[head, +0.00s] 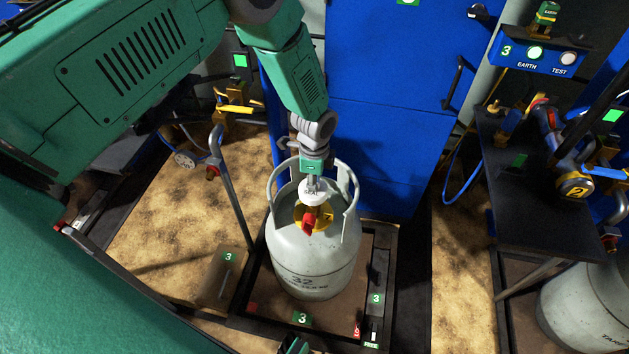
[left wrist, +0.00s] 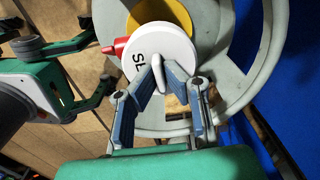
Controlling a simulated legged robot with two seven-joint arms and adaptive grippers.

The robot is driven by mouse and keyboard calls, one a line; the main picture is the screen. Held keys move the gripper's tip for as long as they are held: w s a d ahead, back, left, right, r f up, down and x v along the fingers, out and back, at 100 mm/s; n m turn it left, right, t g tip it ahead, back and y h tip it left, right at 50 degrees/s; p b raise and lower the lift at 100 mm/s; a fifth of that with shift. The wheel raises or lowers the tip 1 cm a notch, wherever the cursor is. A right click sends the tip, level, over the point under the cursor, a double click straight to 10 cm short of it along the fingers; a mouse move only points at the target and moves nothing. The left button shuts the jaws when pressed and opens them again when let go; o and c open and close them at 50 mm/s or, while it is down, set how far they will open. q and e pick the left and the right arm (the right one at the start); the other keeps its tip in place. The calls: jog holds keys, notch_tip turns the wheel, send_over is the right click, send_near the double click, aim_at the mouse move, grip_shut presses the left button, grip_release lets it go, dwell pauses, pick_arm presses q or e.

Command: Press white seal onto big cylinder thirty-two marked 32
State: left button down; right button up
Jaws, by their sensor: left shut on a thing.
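The white seal (head: 316,192) is a round white disc with dark lettering, also seen in the left wrist view (left wrist: 150,45). My left gripper (head: 314,181) is shut on the seal's raised white grip; its fingers show in the left wrist view (left wrist: 160,80). The big grey cylinder marked 32 (head: 309,262) stands upright under it. The seal is over the cylinder's yellow top part and red valve outlet (head: 308,222), inside the handle ring. Whether seal and valve touch, I cannot tell. My right gripper (left wrist: 98,55) appears open and empty beside the cylinder in the left wrist view.
The cylinder stands on a dark-framed scale platform (head: 376,298) with green 3 labels. A grey upright handle (head: 232,190) rises on its left. A blue cabinet (head: 385,110) is behind. A black bench (head: 535,190) and another grey cylinder (head: 585,305) are at right.

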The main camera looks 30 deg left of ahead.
pick_arm(q)
jog(key=shift+f+b, duration=0.65)
jog(key=shift+f, duration=0.35)
jog(key=c, duration=1.6)
grip_release()
notch_tip(320, 180, up, 12)
jog(key=shift+d+f, duration=0.1)
